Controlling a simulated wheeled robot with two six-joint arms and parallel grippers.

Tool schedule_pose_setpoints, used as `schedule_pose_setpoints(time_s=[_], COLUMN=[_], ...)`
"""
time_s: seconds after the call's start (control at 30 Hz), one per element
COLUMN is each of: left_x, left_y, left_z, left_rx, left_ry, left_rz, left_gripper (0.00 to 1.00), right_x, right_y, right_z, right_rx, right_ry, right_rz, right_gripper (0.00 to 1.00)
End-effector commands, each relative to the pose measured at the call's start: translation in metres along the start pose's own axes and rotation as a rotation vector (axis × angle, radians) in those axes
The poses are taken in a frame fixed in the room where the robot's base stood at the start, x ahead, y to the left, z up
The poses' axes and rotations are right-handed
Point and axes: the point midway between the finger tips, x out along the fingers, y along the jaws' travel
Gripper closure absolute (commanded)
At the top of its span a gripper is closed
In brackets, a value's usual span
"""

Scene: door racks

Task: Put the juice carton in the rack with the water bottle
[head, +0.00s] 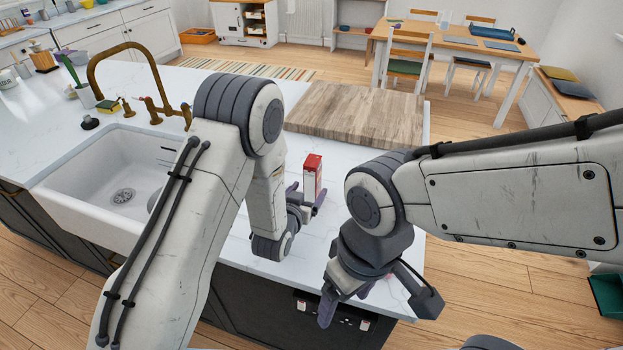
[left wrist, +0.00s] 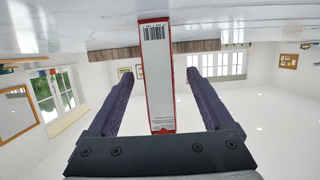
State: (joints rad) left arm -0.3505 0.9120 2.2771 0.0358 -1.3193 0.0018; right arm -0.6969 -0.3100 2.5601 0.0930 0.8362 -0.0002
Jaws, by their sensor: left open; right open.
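The juice carton (head: 311,178), red on top with a white side, stands upright on the white counter. In the left wrist view the carton (left wrist: 157,75) appears upside down, with a barcode on its white face. My left gripper (head: 306,197) is open, with one finger on each side of the carton; gaps show between the carton and both fingers. My right gripper (head: 373,298) is open and empty, low over the counter's front edge. No water bottle is recognisable. The dark cabinet front below the edge is partly hidden by my right gripper, and I cannot make out a rack there.
A wooden board (head: 360,113) lies behind the carton. The white sink (head: 85,190) with a brass faucet (head: 140,52) is at the left. Small pale items (head: 302,305) show on the dark cabinet front (head: 275,310). The counter around the carton is clear.

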Motion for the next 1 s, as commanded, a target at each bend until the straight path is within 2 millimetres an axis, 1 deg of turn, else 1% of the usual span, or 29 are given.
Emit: schedule_pose_setpoints(time_s=[0.03, 0.1, 0.2, 0.3, 0.57, 0.6, 0.67, 0.7, 0.77, 0.8, 1.0], left_x=[0.006, 0.016, 0.029, 0.037, 0.039, 0.039, 0.039, 0.039, 0.039, 0.039, 0.039], left_y=[0.001, 0.001, 0.001, 0.001, 0.001, 0.001, 0.001, 0.001, 0.001, 0.001, 0.001], left_z=[-0.003, -0.003, -0.001, 0.0, 0.001, 0.001, 0.001, 0.001, 0.001, 0.001, -0.001], left_rx=[0.0, 0.0, 0.0, 0.0, 0.0, 0.0, 0.0, 0.0, 0.0, 0.0, 0.0], left_ry=[-0.001, -0.001, -0.001, 0.0, -0.001, -0.001, -0.001, -0.001, -0.001, -0.001, 0.002], left_rz=[0.0, 0.0, 0.0, 0.0, 0.0, 0.0, 0.0, 0.0, 0.0, 0.0, 0.0], left_gripper=[0.15, 0.15, 0.15, 0.15, 0.15, 0.3, 0.53, 0.69, 0.92, 1.0, 1.0], right_x=[-0.009, -0.015, -0.017, -0.019, -0.018, -0.018, -0.018, -0.018, -0.018, -0.018, -0.018], right_y=[-0.001, -0.001, -0.001, -0.001, -0.001, -0.001, -0.001, -0.001, -0.001, -0.001, -0.001], right_z=[-0.001, -0.001, -0.001, -0.001, -0.001, -0.001, -0.001, -0.001, -0.001, -0.001, -0.001], right_rx=[0.0, 0.001, 0.001, 0.001, 0.001, 0.001, 0.001, 0.001, 0.001, 0.001, 0.001], right_ry=[0.0, 0.0, 0.0, 0.0, 0.0, 0.0, 0.0, 0.0, 0.0, 0.0, 0.0], right_rz=[0.0, 0.0, 0.0, 0.0, 0.0, 0.0, 0.0, 0.0, 0.0, 0.0, 0.0], right_gripper=[0.2, 0.2, 0.2, 0.2, 0.2, 0.2, 0.2, 0.2, 0.2, 0.2, 0.2])
